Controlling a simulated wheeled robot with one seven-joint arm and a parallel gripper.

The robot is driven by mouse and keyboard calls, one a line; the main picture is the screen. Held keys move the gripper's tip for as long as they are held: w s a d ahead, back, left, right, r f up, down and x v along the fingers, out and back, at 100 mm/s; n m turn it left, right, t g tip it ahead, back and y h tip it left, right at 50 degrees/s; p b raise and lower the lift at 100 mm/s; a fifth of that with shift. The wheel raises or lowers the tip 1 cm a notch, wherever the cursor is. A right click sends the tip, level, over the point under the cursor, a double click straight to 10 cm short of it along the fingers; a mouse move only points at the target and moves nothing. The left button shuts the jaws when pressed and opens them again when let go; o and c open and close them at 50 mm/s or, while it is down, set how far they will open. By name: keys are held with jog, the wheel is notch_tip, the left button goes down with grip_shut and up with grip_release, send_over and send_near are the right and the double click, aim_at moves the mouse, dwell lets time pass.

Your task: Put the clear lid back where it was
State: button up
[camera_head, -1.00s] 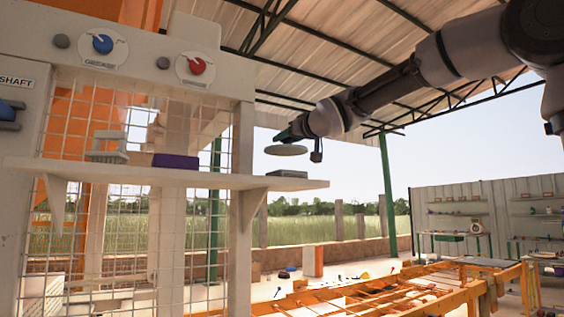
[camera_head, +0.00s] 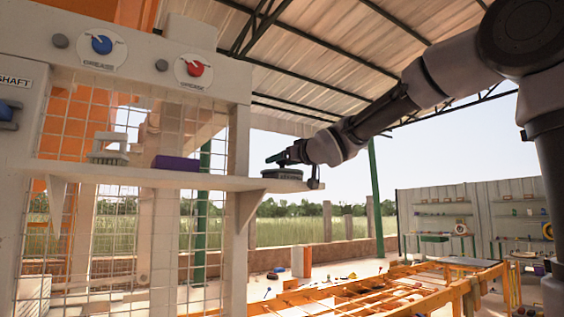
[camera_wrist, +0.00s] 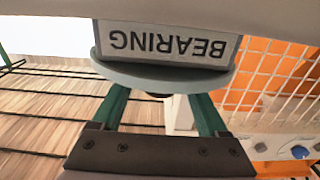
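The lid (camera_head: 283,171) is a round grey-green disc lying on top of a grey box at the right end of the shelf. In the wrist view the lid (camera_wrist: 118,76) covers the edge of the box labelled BEARING (camera_wrist: 165,42); the picture is upside down there. My gripper (camera_head: 278,160) is right over the lid. In the wrist view its green fingers (camera_wrist: 160,98) stand wide apart at the lid, with a small dark knob between them and gaps beside it. The exact seating of the lid on the box is hard to tell.
The white shelf (camera_head: 215,182) also carries a purple box (camera_head: 176,163) and a white brush-like object (camera_head: 108,150) farther left. Wire mesh (camera_head: 120,225) stands behind it. Two knobs, blue (camera_head: 102,44) and red (camera_head: 194,68), sit above. Right of the shelf is open air.

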jog(key=shift+s+r, duration=0.1)
jog(key=shift+r, duration=0.1)
jog(key=v, duration=1.2)
jog(key=s+d+f+m+g+h, duration=0.25)
jog(key=d+f+m+h, duration=0.45)
jog(key=d+f, duration=0.7)
jog(key=s+d+f+m+g, duration=0.2)
jog(key=s+d+f, duration=0.1)
jog(key=s+f, duration=0.3)
jog(key=s+d+f+m+g, duration=0.2)
jog(key=s+d+f+g, duration=0.1)
jog(key=s+f, duration=0.3)
jog(key=shift+s+d+f+h, duration=0.15)
jog(key=shift+s+f+h, duration=0.25)
jog(key=shift+s, duration=0.8)
